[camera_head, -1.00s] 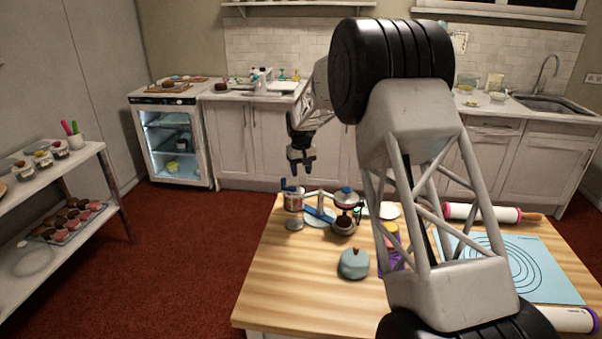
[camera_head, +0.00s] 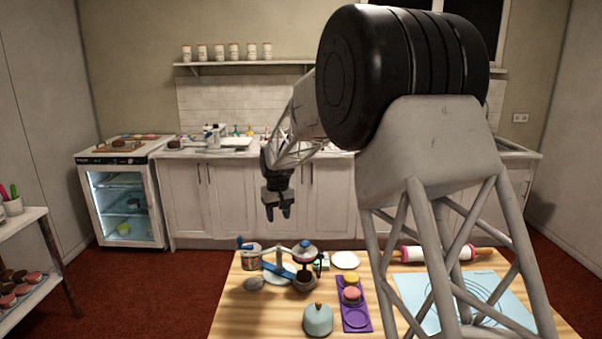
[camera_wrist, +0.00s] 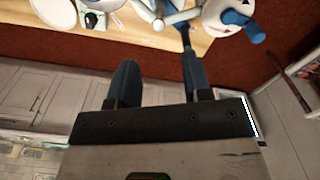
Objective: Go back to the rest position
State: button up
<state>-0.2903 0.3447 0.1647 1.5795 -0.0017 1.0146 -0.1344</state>
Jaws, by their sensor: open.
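My gripper (camera_head: 279,214) hangs in the air in the head view, beyond the wooden table's far edge and in front of the white cabinets. Its blue fingers point down. In the wrist view my gripper (camera_wrist: 160,75) shows two blue fingers set apart with nothing between them. The right fingertip overlaps the table items in that picture, but I see no contact. My large arm link covers part of the table's right side in the head view.
The wooden table (camera_head: 262,317) holds a blue-handled balance (camera_head: 281,269), a teal lidded pot (camera_head: 318,320), a purple tray (camera_head: 355,318) with macarons, a rolling pin (camera_head: 412,253) and a blue mat (camera_head: 412,290). A glass-door fridge (camera_head: 122,205) stands at the left. Red floor lies open between them.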

jog(key=s+d+r+m, duration=0.1)
jog(key=s+d+r, duration=0.3)
jog(key=s+d, duration=0.3)
jog(key=s+d+r+m+t, duration=0.1)
jog(key=s+d+r, duration=0.3)
jog(key=s, duration=0.6)
jog(key=s+d+r, duration=0.4)
jog(key=s+d, duration=0.2)
jog(key=s, duration=0.2)
jog(key=s+d+f+m, duration=0.1)
jog(key=s+d, duration=0.2)
jog(key=s, duration=0.7)
jog(key=s+d+f+m, duration=0.1)
jog(key=s+d+f, duration=0.1)
jog(key=s, duration=0.8)
jog(key=s+d+f+m+t, duration=0.1)
jog(key=s+d, duration=0.3)
jog(key=s, duration=0.7)
jog(key=shift+f, duration=0.55)
